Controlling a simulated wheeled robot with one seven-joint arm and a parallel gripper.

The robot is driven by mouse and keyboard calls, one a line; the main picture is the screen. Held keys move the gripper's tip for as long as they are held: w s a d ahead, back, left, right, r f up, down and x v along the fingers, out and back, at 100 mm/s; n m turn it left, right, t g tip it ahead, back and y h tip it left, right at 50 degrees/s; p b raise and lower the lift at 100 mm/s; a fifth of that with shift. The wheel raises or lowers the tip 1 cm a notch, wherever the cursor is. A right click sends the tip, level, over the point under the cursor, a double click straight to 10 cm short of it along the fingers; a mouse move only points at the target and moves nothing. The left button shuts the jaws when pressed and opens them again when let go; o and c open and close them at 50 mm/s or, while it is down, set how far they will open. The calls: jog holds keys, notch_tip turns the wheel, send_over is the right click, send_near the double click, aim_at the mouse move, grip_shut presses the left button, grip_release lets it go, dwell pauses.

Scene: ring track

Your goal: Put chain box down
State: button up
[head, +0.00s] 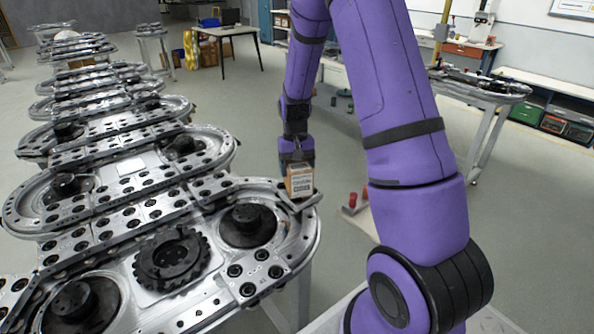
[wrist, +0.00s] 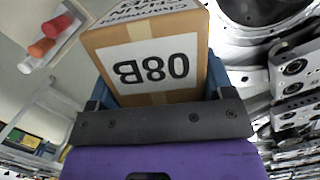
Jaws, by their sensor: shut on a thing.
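The chain box (head: 300,182) is a small brown cardboard box with white labels. My gripper (head: 297,165) is shut on it from above, at the right rim of the nearest metal ring track (head: 310,222). In the wrist view the box (wrist: 150,62) fills the middle, its label reading "08B" upside down. The gripper (wrist: 158,105) has blue fingers on both sides of the box. I cannot tell whether the underside of the box touches the track rim.
Several metal ring tracks with black sprockets (head: 172,258) run along the left. Red and orange cylinders (head: 358,199) stand low behind my purple arm. A table (head: 232,31) stands at the back and a workbench (head: 480,92) at the right. Grey floor (head: 250,110) lies open between.

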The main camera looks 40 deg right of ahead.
jog(key=shift+f, duration=0.45)
jog(key=o, duration=1.5)
jog(key=shift+f, duration=0.15)
jog(key=shift+o, duration=0.2)
jog(key=r, duration=0.4)
jog(key=w+r, duration=0.1)
jog(key=r, duration=0.7)
jog(key=shift+w+d+r, duration=0.15)
jog(key=shift+w+d, duration=0.1)
jog(key=shift+w, duration=0.05)
jog(key=s+a+r+n+t, duration=0.1)
jog(key=s+a+r+t, duration=0.1)
jog(key=s+a+r, duration=0.35)
jog(key=s+a+r+n+t, duration=0.1)
jog(key=s+a+r, duration=0.2)
jog(key=s+r, duration=0.45)
jog(key=s+a+r+n+t, duration=0.1)
jog(key=s+a+r+t, duration=0.1)
jog(key=s, duration=0.5)
jog(key=s+a+r+n+t, duration=0.1)
jog(key=s+a+r+t, duration=0.1)
jog(key=s, duration=0.6)
jog(key=shift+a+r+h, duration=0.3)
jog(key=shift+a+r, duration=0.15)
jog(key=shift+r, duration=0.55)
